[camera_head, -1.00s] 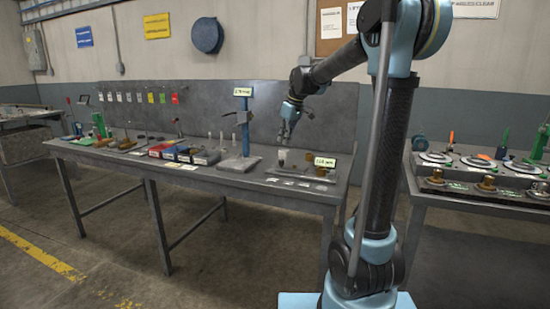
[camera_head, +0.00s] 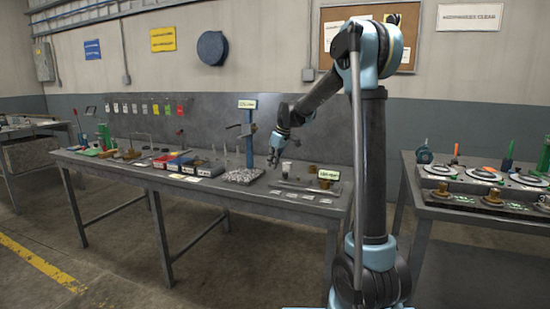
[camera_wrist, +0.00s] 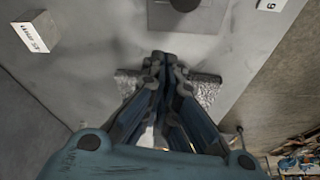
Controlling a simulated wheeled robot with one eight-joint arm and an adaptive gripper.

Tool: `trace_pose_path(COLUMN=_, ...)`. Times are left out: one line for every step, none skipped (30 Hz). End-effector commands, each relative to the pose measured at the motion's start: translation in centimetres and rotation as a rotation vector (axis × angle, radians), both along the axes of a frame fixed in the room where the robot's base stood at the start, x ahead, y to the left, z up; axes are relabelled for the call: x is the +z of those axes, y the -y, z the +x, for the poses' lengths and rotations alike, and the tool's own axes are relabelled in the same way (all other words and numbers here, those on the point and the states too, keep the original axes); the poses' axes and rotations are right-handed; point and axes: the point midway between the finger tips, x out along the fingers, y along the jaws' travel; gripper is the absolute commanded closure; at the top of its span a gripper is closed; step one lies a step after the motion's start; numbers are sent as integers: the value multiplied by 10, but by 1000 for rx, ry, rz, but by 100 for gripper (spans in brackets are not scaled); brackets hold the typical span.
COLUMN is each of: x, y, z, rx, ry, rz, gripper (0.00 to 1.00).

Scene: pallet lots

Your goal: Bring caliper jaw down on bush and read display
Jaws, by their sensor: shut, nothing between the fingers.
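A blue upright stand (camera_head: 248,135) with a small display (camera_head: 247,104) on top rises from a speckled plate (camera_head: 240,178) on the bench. It looks like the caliper station; the display's figures are too small to read. My gripper (camera_head: 273,160) is just right of the stand, above the bench, pointing down. In the wrist view my gripper (camera_wrist: 160,62) is shut and empty, in front of the speckled plate (camera_wrist: 207,92). I cannot make out a bush on the plate or which part is the jaw. Small brass-coloured pieces (camera_head: 313,168) lie to the right.
A small labelled display block (camera_head: 329,175) stands at the bench's right end, near a white-topped cup (camera_head: 286,168). Another table (camera_head: 470,205) with round fixtures is at right. The floor in front is open.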

Motion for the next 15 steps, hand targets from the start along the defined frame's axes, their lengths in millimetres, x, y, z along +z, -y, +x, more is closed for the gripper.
trace_pose_path(x=-8, y=-3, z=2, rx=1, ry=0, rz=0, gripper=100)
trace_pose_path(x=-11, y=-4, z=2, rx=1, ry=0, rz=0, gripper=100)
trace_pose_path(x=-16, y=-5, z=3, rx=1, ry=0, rz=0, gripper=100)
trace_pose_path(x=-17, y=-3, z=2, rx=0, ry=0, rz=0, gripper=100)
trace_pose_path(x=-16, y=2, z=-1, rx=-2, ry=0, rz=0, gripper=100)
trace_pose_path(x=-16, y=7, z=-4, rx=-2, ry=0, rz=0, gripper=100)
trace_pose_path(x=-16, y=10, z=-6, rx=-2, ry=0, rz=0, gripper=100)
trace_pose_path(x=-16, y=12, z=-8, rx=-1, ry=1, rz=0, gripper=100)
trace_pose_path(x=-16, y=16, z=-10, rx=-1, ry=0, rz=1, gripper=100)
trace_pose_path(x=-16, y=18, z=-11, rx=-1, ry=0, rz=1, gripper=100)
trace_pose_path(x=-16, y=21, z=-13, rx=-1, ry=0, rz=1, gripper=100)
trace_pose_path(x=-16, y=23, z=-14, rx=-1, ry=0, rz=1, gripper=100)
trace_pose_path(x=-16, y=25, z=-15, rx=-2, ry=0, rz=1, gripper=100)
trace_pose_path(x=-16, y=26, z=-16, rx=-2, ry=0, rz=1, gripper=100)
trace_pose_path(x=-16, y=28, z=-17, rx=-1, ry=0, rz=1, gripper=100)
